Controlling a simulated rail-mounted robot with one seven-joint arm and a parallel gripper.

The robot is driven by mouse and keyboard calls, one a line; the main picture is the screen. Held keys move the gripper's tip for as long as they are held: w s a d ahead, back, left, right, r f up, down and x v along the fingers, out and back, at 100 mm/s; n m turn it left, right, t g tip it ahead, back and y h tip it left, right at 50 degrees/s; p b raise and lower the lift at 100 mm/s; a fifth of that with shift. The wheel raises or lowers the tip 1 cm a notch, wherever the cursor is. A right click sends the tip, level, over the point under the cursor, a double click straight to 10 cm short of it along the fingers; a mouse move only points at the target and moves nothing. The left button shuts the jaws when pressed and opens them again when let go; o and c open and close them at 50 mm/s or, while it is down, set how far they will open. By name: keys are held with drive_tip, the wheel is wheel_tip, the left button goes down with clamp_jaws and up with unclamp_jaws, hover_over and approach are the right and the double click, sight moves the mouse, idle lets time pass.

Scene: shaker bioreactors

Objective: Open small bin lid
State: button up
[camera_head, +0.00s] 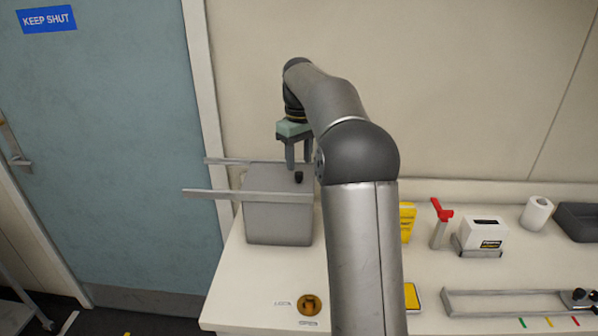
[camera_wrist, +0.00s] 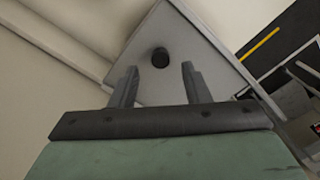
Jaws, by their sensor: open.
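The small bin (camera_head: 278,224) is a grey box at the left end of the white bench. Its flat grey lid (camera_head: 262,178) is on top, with a small black knob (camera_head: 298,177) standing up from it. My gripper (camera_head: 299,168) points down just above the lid, close to the knob. In the wrist view the knob (camera_wrist: 160,57) lies ahead of my gripper (camera_wrist: 158,72), centred between its two fingers. The fingers are apart with nothing between them. Whether the fingertips reach down beside the knob cannot be told. My arm hides part of the bin's right side.
Two pale bars (camera_head: 247,195) extend left past the bin at lid height. A round amber fitting (camera_head: 311,305) lies on the bench front. A red-handled item (camera_head: 441,222), a white box (camera_head: 480,238) and a paper roll (camera_head: 536,214) stand right of my arm. A blue-grey door is left.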

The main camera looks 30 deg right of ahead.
sight(299, 173)
drive_tip(key=shift+f, duration=1.9)
